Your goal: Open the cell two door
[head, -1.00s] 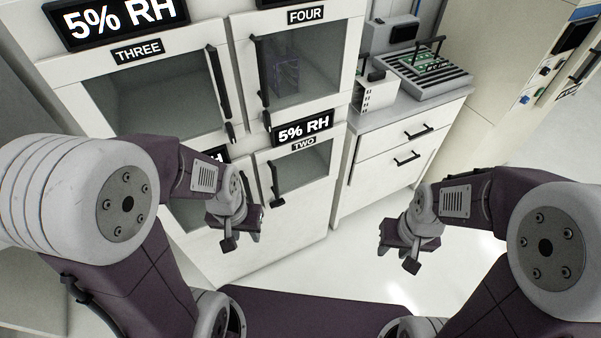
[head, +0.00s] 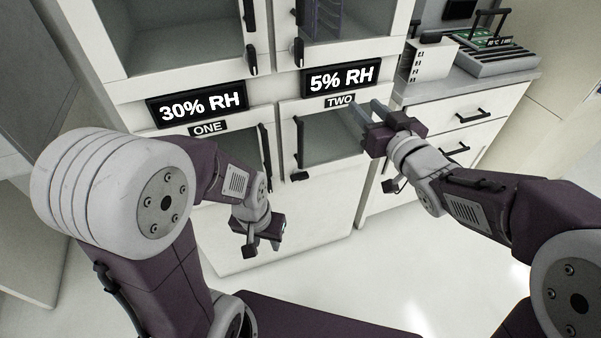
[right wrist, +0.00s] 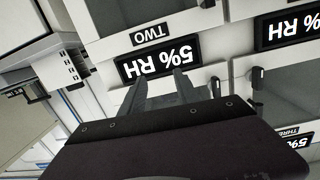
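The cell two door (head: 340,166) is a white-framed glass door under the "TWO" label (head: 340,101) and the "5% RH" display. It looks shut. Its black upright handle (head: 298,148) is on its left side. My right gripper (head: 366,114) is in front of the upper right part of this door, right of the handle and apart from it. In the right wrist view its two fingers (right wrist: 160,92) are spread with nothing between them, and the "TWO" label (right wrist: 152,34) appears upside down beyond them. My left gripper (head: 264,234) hangs low in front of the cabinet, its fingertips unclear.
The cell one door is left of cell two, with its own black handle (head: 265,150). Other cells are above. A white drawer unit (head: 455,135) with a device (head: 495,55) on top stands to the right. The floor in front is clear.

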